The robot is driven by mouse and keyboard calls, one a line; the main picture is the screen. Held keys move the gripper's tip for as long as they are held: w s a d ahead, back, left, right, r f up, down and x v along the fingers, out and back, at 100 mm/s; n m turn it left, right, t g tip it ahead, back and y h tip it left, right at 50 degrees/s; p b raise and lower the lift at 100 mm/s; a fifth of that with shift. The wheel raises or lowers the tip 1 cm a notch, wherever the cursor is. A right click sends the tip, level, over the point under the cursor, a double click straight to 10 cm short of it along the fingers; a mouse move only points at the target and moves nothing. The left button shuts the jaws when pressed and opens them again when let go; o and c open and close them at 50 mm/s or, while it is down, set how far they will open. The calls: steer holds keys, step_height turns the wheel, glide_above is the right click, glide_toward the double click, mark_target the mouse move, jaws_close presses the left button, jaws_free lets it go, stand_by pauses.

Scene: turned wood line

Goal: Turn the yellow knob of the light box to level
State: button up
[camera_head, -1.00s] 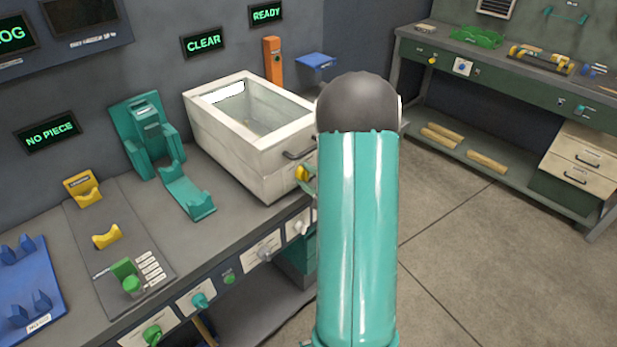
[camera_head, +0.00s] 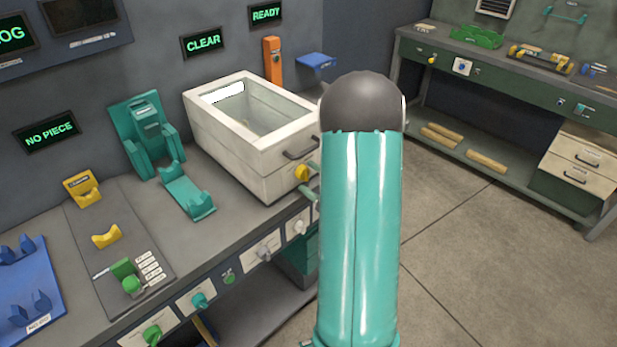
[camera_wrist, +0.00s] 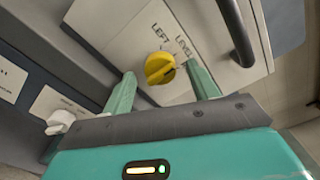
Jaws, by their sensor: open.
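The light box (camera_head: 262,165) is a white open-topped box with a dark handle, standing on the left bench. Its yellow knob (camera_head: 302,172) is on the front face; the wrist view shows the knob (camera_wrist: 159,68) near the printed words LEFT and LEVEL. A dark mark shows on the knob's lower right; I cannot tell surely which word it points to. My gripper (camera_wrist: 161,70) is open, with one teal finger on each side of the knob and gaps visible. In the head view, my arm hides most of the gripper; teal fingertips show beside the knob.
The box's dark handle (camera_wrist: 236,30) is close to the right finger. A white knob (camera_wrist: 62,120) sits on the bench front at left. A teal cradle (camera_head: 150,140) stands left of the box. Open floor (camera_head: 470,260) lies to the right.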

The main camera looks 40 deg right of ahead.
steer(key=s, duration=1.2)
steer(key=shift+s+d, duration=0.15)
steer(key=shift+s, duration=0.1)
steer(key=w+a+r+n+g+y, duration=0.1)
steer(key=a+r+n+g+y, duration=0.25)
steer(key=a, duration=0.45)
steer(key=w+a+r+n+g+y, duration=0.15)
steer(key=a+n+g+y, duration=0.3)
steer(key=a, duration=0.45)
steer(key=w+a+r+n+g+y, duration=0.1)
steer(key=a+r+n+g+y, duration=0.25)
steer(key=a, duration=0.45)
steer(key=s+a+r+n+g+h, duration=0.2)
steer(key=s+a+n+g+h, duration=0.2)
steer(key=s+a+n+h, duration=0.4)
step_height(320, 180, up, 6)
steer(key=w+d+n+t+h, duration=0.1)
steer(key=n+t+h, duration=0.2)
steer(key=h, duration=0.1)
steer(key=shift+w+d, duration=0.35)
steer(key=shift+w, duration=0.05)
